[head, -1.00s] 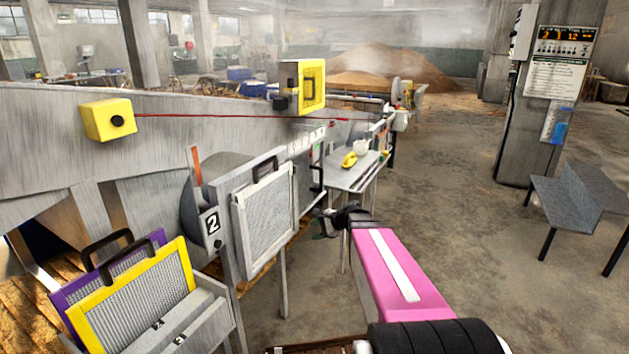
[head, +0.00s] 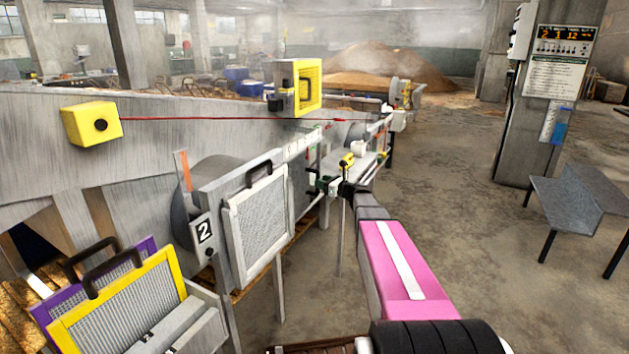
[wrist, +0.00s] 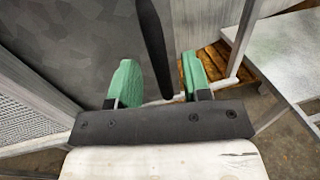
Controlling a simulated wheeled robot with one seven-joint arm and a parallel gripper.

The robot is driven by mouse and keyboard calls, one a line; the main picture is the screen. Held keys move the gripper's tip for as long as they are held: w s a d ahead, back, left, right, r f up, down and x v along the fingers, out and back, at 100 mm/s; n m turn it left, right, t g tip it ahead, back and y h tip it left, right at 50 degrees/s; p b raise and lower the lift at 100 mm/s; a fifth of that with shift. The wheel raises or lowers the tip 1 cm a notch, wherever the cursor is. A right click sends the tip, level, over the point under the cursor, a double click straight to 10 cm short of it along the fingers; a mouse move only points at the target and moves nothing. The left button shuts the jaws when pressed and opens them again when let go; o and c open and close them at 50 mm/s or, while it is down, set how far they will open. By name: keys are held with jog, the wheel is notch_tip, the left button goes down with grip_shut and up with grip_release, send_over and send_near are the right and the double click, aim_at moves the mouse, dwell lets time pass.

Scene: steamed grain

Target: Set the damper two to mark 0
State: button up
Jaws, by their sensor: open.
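My gripper (head: 326,186) reaches forward to the grey machine's side, beyond the framed mesh panel. In the wrist view my gripper (wrist: 158,78) is open, with a green finger on each side of a dark bar-shaped handle (wrist: 152,35). Gaps show between the bar and both fingers. The bar stands in front of a grey metal plate (wrist: 75,45). A plate marked 2 (head: 205,232) hangs by a round grey housing with an orange-red strip (head: 183,170). Small pale marked plates (head: 300,147) run along the machine; their marks are too small to read. The damper's setting cannot be read.
Purple and yellow framed screens (head: 125,305) stand at the lower left. A mesh panel (head: 260,222) with a black handle is close left of my arm. A small table (head: 358,172) carries a white pot and a yellow item.

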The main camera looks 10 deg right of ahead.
jog(key=shift+x, duration=2.35)
jog(key=shift+s, duration=0.1)
grip_shut()
